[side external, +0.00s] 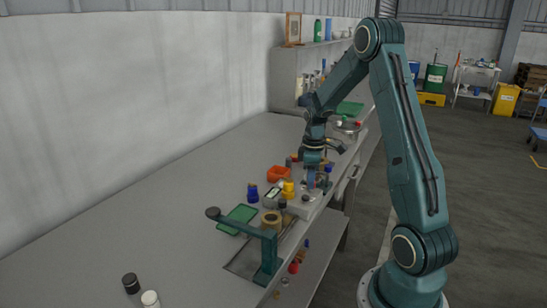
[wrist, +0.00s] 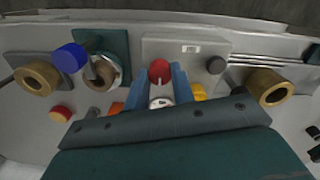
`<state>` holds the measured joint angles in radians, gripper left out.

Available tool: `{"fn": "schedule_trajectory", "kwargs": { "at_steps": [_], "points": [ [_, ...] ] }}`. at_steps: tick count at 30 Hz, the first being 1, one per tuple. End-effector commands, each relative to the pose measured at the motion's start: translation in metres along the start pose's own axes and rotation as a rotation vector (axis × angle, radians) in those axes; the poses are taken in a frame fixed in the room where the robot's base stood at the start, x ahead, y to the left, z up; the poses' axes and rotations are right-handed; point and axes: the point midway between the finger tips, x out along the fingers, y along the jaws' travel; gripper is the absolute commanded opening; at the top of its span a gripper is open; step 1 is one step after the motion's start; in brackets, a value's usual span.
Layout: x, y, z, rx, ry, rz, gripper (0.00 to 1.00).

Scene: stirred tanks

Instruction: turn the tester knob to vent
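My gripper (wrist: 161,72) shows in the wrist view as two blue fingers, standing apart and pointing at the bench fittings. A red round knob (wrist: 159,71) lies in line with the gap at the fingertips; I cannot tell whether they touch it. A white round part (wrist: 160,102) shows lower between the fingers. A pale grey plate with a small label (wrist: 190,48) lies behind the red knob. No vent mark is readable, and I cannot tell for certain which knob is the tester's. In the side view my gripper (side external: 312,177) points down over a pale block (side external: 305,208).
In the wrist view a blue cap (wrist: 70,58) and tan rings (wrist: 37,78) (wrist: 270,87) stand to the sides. The bench's left part is mostly clear.

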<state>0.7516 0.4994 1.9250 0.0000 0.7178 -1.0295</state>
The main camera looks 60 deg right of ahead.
Motion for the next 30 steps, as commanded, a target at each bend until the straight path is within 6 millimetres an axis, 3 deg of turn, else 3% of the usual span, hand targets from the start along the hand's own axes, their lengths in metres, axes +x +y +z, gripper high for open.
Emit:
{"fn": "schedule_trajectory", "kwargs": {
  "at_steps": [1, 3, 17, 23, 30],
  "points": [
    [-0.002, 0.001, -0.001, -0.002, 0.003, 0.003, 0.32],
    [-0.002, 0.001, -0.001, -0.001, 0.002, 0.003, 0.46],
    [-0.005, 0.000, 0.000, 0.000, 0.001, 0.002, 0.46],
    [-0.022, 0.001, 0.000, 0.000, 0.002, 0.003, 0.46],
    [-0.059, 0.001, -0.001, 0.000, 0.003, 0.005, 0.46]
  ]
}}
